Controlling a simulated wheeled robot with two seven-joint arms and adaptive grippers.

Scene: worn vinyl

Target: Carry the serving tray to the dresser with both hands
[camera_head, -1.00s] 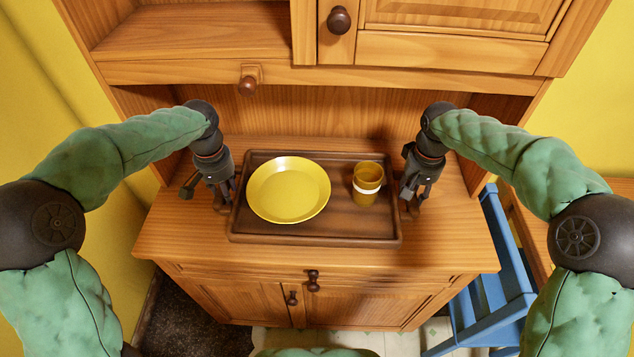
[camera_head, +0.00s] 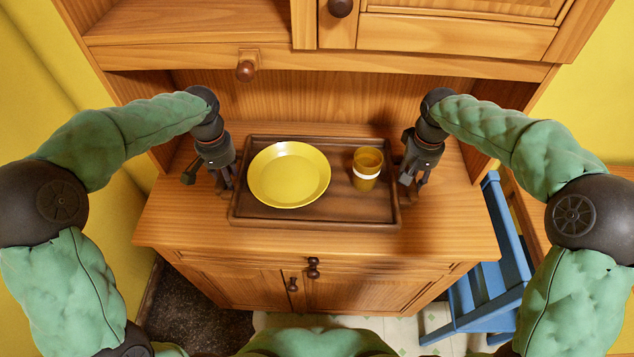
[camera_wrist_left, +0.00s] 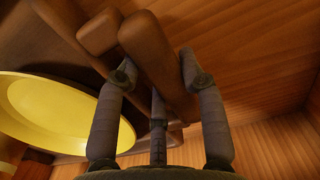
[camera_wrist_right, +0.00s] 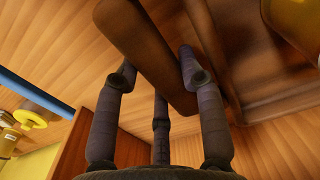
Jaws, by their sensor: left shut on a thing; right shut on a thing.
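The brown wooden serving tray (camera_head: 300,217) is level over the dresser's counter (camera_head: 180,225). I cannot tell whether it touches the wood or hangs just above it. A yellow plate (camera_head: 289,174) lies on its left part, and a yellow cup with a white band (camera_head: 367,168) stands upright on its right part. My left gripper (camera_head: 226,190) is shut on the tray's left handle, which shows between the fingers in the left wrist view (camera_wrist_left: 158,62). My right gripper (camera_head: 409,186) is shut on the right handle, seen in the right wrist view (camera_wrist_right: 155,60).
The dresser's upper cabinet and shelf (camera_head: 190,23) overhang behind the tray. Side panels flank the counter. Bare counter shows in front of the tray and to its right. A blue chair (camera_head: 490,285) stands at the dresser's right, and a yellow wall (camera_head: 590,110) is beyond.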

